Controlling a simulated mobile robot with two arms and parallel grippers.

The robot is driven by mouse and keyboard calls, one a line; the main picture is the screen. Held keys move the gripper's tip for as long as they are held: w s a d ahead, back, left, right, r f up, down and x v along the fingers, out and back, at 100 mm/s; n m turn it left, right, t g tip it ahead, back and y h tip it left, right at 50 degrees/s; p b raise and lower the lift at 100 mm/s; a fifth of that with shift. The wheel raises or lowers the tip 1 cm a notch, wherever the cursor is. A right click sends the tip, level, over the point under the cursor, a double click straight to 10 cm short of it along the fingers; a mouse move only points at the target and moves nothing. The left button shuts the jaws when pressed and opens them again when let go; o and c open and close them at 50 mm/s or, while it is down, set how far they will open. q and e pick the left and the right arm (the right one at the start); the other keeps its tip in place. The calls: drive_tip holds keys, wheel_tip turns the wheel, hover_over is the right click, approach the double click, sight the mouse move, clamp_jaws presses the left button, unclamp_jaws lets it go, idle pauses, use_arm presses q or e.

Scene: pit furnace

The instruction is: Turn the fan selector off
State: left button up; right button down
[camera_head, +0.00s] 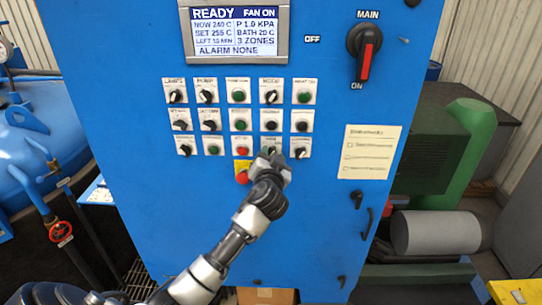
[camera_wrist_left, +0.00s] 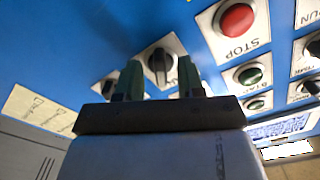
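The blue panel (camera_head: 120,75) carries rows of small switches and buttons. My left gripper (camera_head: 271,154) is at the bottom row, over a switch between a red button (camera_head: 242,151) and the rightmost black knob (camera_head: 301,152). In the left wrist view, a black selector knob (camera_wrist_left: 160,64) on a white plate sits between the fingertips of my left gripper (camera_wrist_left: 160,78). The fingers are apart, one on each side of the knob; contact is not clear. The knob's label is hidden or unreadable. The display (camera_head: 235,33) reads "FAN ON". My right gripper is not in view.
A red STOP button (camera_wrist_left: 237,20) is close beside the knob in the left wrist view. A red button on a yellow plate (camera_head: 242,176) lies just below left of the gripper. The large MAIN switch (camera_head: 365,52) points to ON. A paper notice (camera_head: 369,152) is at right.

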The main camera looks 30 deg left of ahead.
use_arm(q)
clamp_jaws()
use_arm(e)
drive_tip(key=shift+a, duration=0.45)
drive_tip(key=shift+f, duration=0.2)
use_arm(q)
drive_tip(key=n+b, duration=1)
drive_tip(key=n, duration=0.2)
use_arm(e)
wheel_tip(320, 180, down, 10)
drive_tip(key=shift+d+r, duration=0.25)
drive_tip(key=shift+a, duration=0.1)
